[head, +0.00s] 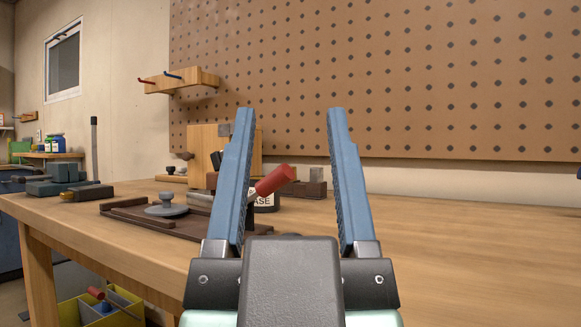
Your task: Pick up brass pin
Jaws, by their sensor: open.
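My gripper (291,112) is open in the middle of the head view, its two blue fingers pointing up and away with nothing held between their tips. I cannot make out a brass pin with certainty. A small brass-coloured end shows on a dark block (90,192) at the left of the wooden workbench (460,250), but it is too small to identify. The fingers and the wrist hide part of the bench.
A brown tray (125,214) with a grey knobbed disc (166,207) lies left of my gripper. A red-handled tool (275,180) and a labelled can (265,201) show between the fingers. A grey-green vise (55,180) stands far left. The bench's right side is clear.

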